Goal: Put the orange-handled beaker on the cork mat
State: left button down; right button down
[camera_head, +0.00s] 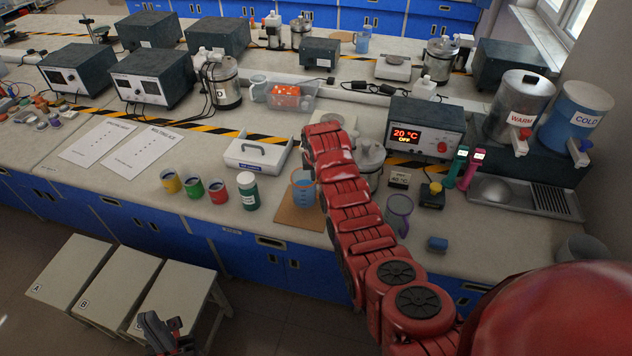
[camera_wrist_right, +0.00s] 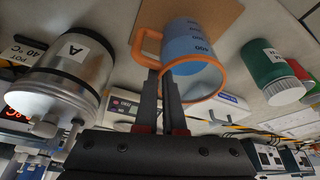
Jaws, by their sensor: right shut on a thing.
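The orange-handled beaker (camera_head: 304,190) is blue-tinted and upright at the cork mat (camera_head: 289,217) in the head view. In the right wrist view the beaker (camera_wrist_right: 188,45) shows its orange rim and handle, with the brown mat (camera_wrist_right: 226,12) at its base. I cannot tell whether the base touches the mat or hangs just above it. My right gripper (camera_wrist_right: 161,78) is shut on the beaker's handle; my red right arm hides it in the head view. My left gripper (camera_head: 165,335) is low at the front, by the stools, away from the bench; its jaws are unclear.
A steel pot (camera_wrist_right: 75,72) marked A is close beside my right gripper. A purple-handled beaker (camera_head: 398,214) and a blue cylinder (camera_head: 437,244) stand to the right.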

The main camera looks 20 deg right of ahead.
aim_at(316, 194)
jog(key=shift+f+p, duration=0.15)
jog(key=shift+p, duration=0.25)
notch_tip(316, 194, down, 3)
jog(key=shift+r+p, duration=0.15)
jog(key=shift+p, duration=0.5)
jog(key=shift+w+f, duration=0.15)
jog(key=shift+f, duration=0.1)
jog(key=c, duration=1)
grip_release()
